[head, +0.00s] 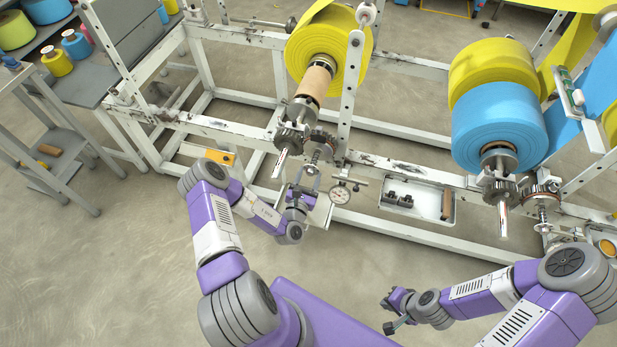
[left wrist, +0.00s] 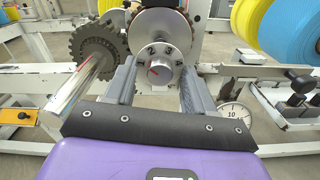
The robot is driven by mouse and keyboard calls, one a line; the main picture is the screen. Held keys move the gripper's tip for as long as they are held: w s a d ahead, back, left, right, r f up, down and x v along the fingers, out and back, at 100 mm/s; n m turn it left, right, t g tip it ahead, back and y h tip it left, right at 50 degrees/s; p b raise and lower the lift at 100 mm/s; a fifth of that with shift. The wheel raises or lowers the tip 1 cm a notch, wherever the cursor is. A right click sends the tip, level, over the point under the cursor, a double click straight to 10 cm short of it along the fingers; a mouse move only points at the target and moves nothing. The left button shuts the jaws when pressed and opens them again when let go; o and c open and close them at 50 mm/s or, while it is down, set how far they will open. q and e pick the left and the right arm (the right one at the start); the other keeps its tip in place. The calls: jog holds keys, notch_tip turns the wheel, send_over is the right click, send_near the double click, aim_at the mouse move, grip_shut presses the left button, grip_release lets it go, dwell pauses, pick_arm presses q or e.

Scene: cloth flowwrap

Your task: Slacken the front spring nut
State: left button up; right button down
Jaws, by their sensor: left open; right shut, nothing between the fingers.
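In the left wrist view my left gripper (left wrist: 157,92) is open, with one finger on each side of the nut; contact cannot be told. In the head view my left gripper (head: 303,189) is at the near end of the spring shaft (head: 314,158), largely hiding the nut. A second spring shaft (head: 542,212) stands at the right. My right gripper (head: 389,311) is shut and empty, low, away from the frame.
A toothed wheel (left wrist: 95,50) and its protruding shaft (left wrist: 75,92) lie close left of my left gripper. A dial gauge (head: 340,193) is close right. A white tray (head: 431,218) holds dark parts. Yellow (head: 340,50) and blue (head: 498,125) rolls sit above the white frame.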

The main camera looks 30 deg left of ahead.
pick_arm(q)
grip_shut()
